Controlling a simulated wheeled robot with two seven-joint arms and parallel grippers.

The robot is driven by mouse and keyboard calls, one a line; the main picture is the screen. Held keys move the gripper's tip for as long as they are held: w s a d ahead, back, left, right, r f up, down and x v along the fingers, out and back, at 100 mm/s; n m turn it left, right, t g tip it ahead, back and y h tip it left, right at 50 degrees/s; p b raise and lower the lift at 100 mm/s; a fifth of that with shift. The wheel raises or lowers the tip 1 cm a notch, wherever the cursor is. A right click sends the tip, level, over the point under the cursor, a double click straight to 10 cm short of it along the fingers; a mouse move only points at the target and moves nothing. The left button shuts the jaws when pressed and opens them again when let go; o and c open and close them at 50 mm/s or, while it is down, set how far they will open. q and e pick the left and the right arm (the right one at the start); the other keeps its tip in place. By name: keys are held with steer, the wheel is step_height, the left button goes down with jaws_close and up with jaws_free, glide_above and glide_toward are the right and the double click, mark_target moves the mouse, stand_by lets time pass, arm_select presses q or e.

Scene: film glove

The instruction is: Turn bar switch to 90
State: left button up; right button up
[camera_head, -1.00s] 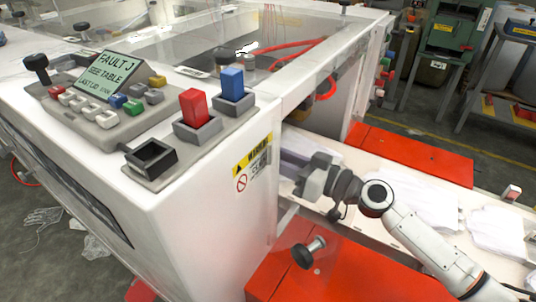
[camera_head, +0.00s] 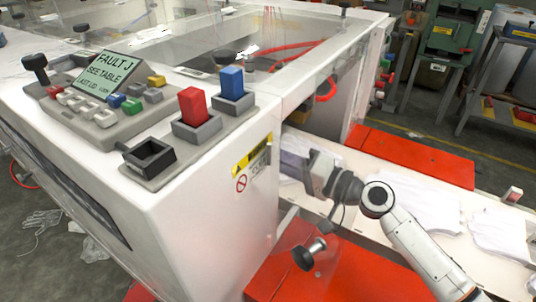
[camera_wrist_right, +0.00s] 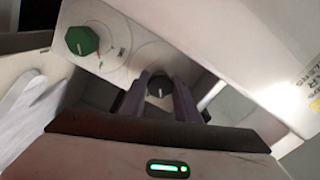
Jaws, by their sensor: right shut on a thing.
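In the right wrist view, the bar switch (camera_wrist_right: 160,85), a dark knob with a small pale mark, is on a light panel between my two purple fingers. My right gripper (camera_wrist_right: 165,97) is shut on it; the fingers hide its sides and its exact angle is hard to read. In the head view, my right gripper (camera_head: 296,160) reaches into the opening on the right side of the white machine (camera_head: 215,215), and the switch is hidden there. My left gripper is not in view.
A green knob (camera_wrist_right: 82,40) with a dial is on the same panel, left of the switch. White gloves (camera_head: 425,210) lie on the belt (camera_head: 395,240) below my arm. A black round-headed knob (camera_head: 303,257) sticks out near the red cover (camera_head: 340,275).

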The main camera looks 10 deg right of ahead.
steer(key=m+p, duration=0.1)
steer(key=m, duration=0.2)
steer(key=shift+m, duration=0.3)
steer(key=shift+m+p, duration=0.6)
steer(key=shift+m, duration=1.2)
steer(key=o, duration=1)
steer(key=shift+o, duration=0.2)
steer(key=shift+s+d, duration=0.1)
steer(key=shift+d, duration=0.05)
steer(key=b+v, duration=0.2)
steer(key=v, duration=0.8)
